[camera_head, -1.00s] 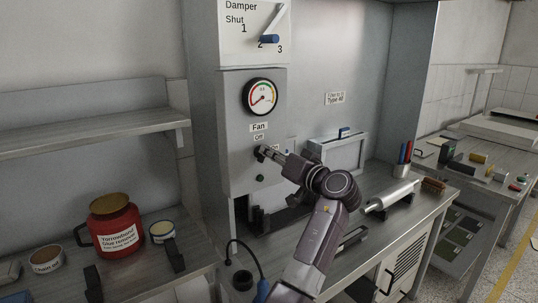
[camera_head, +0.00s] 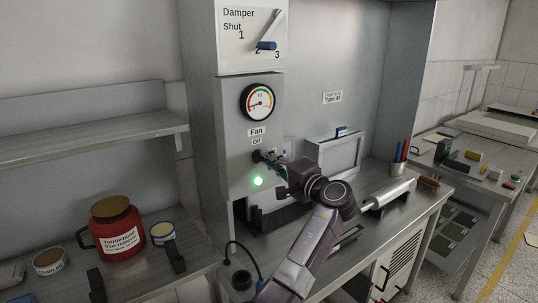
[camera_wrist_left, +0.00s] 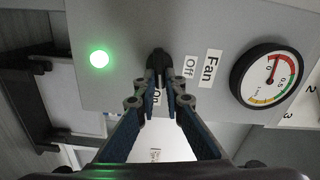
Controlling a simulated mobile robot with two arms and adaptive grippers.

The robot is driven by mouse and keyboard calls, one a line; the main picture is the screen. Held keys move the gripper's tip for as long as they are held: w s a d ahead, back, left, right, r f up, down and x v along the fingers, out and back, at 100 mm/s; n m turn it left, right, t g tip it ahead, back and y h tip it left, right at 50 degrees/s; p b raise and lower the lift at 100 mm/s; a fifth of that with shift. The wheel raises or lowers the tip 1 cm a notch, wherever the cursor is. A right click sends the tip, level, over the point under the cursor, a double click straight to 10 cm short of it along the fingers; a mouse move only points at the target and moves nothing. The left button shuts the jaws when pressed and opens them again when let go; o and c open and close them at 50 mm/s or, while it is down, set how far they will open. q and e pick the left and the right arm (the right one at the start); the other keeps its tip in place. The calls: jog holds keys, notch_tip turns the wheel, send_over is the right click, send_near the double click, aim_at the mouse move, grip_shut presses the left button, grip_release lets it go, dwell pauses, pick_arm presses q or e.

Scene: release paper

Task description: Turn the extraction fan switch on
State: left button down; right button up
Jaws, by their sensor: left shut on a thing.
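The fan switch (camera_head: 257,156) is a black knob on the grey panel, below the "Fan" (camera_head: 257,132) and "Off" labels. My left gripper (camera_head: 267,160) is at the knob, with its fingers shut on it. The left wrist view shows the black knob (camera_wrist_left: 157,62) between the fingertips (camera_wrist_left: 160,85), and the "On" label partly hidden behind the fingers. A round lamp (camera_head: 258,181) below the knob glows green; it also shows in the left wrist view (camera_wrist_left: 99,59). My right gripper is not in view.
A dial gauge (camera_head: 260,102) sits above the switch, under a damper lever (camera_head: 268,36). A red glue pot (camera_head: 118,230) and a small tin (camera_head: 162,232) stand on the left bench. A metal roller (camera_head: 388,193) and a pen cup (camera_head: 398,168) are on the right bench.

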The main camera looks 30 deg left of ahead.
pick_arm(q)
jog(key=shift+m+p, duration=0.45)
jog(key=shift+m, duration=0.45)
jog(key=shift+f, duration=0.1)
jog(key=c, duration=2)
grip_release()
jog(key=shift+w+d, duration=0.1)
jog(key=v, duration=1.2)
jog(key=shift+f, duration=0.1)
